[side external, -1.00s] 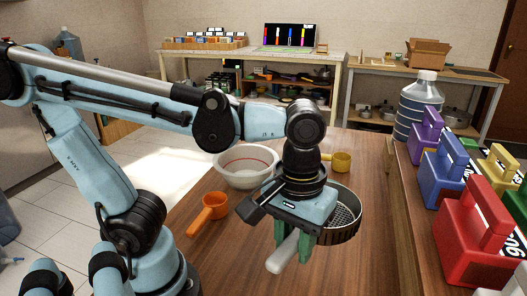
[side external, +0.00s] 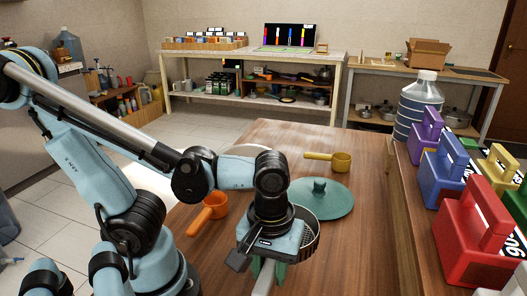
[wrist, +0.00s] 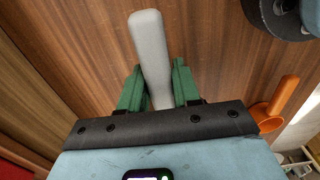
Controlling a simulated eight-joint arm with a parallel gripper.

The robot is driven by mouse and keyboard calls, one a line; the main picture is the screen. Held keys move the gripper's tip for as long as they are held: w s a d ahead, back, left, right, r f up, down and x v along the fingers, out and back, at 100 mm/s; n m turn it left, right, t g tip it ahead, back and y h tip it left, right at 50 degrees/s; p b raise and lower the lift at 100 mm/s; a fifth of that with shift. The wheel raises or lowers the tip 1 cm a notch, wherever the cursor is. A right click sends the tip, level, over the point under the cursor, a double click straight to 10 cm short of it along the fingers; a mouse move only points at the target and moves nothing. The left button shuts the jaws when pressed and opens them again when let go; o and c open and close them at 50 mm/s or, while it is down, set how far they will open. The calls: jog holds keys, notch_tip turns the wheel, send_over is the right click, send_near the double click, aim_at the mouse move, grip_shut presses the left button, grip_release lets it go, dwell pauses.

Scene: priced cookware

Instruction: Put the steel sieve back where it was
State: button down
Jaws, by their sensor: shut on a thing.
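The steel sieve (side external: 311,238) is a round perforated basket with a pale grey handle. My gripper (side external: 264,272) is shut on that handle near the front of the wooden table (side external: 375,255). In the wrist view the handle (wrist: 149,45) runs between the two green fingers of my gripper (wrist: 158,80). The basket is partly hidden behind my gripper in the side view. I cannot tell whether the sieve touches the table.
A teal lid (side external: 325,200) lies on the table behind the sieve. An orange ladle (side external: 208,214) lies to the left and a yellow scoop (side external: 339,162) at the back. My arm mostly hides a white bowl.

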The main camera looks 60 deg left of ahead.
jog(key=w+a+f, duration=0.3)
jog(key=shift+w+a, duration=0.3)
jog(key=shift+f, duration=2)
jog(key=shift+f, duration=0.1)
jog(key=c, duration=0.8)
grip_release()
jog(key=shift+r, duration=6.05)
jog(key=w+a+m+t, duration=0.1)
jog(key=w+m+t, duration=0.1)
jog(key=w+a+m+t, duration=0.2)
jog(key=m, duration=0.1)
jog(key=w+a+r+m+t, duration=0.1)
jog(key=w+a+m+t, duration=0.1)
jog(key=m, duration=0.1)
jog(key=shift+w+a+r+m+t, duration=0.25)
jog(key=shift+w+m+t, duration=0.1)
jog(key=shift+m+t, duration=0.2)
